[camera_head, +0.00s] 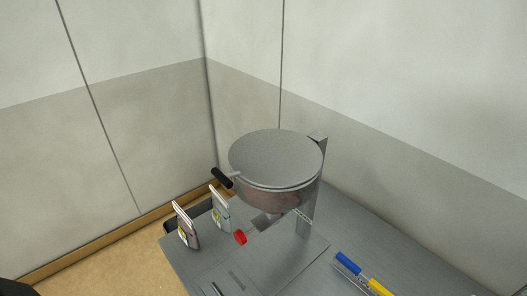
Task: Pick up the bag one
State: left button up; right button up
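The farther bag (219,211) is whitish-grey, also with a small yellowish mark, and stands just right of and behind the first. I cannot tell which of the two is bag one. Neither gripper shows in the head view. A small dark shape is cut off at the bottom left corner, and I cannot tell what it is.
Blue and yellow items (362,274) lie front right on the grey table (385,240). Walls close off the back.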

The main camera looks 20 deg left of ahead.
aim_at(222, 217)
jog(key=i+j+z, duration=0.2)
jog(key=j+z, duration=0.6)
jog(key=j, duration=0.25)
jog(key=i+j+z, duration=0.1)
jog(key=j+z, duration=0.35)
jog(key=j, duration=0.15)
jog(key=k+j+z, duration=0.1)
jog(key=j+z, duration=0.3)
jog(key=j, duration=0.2)
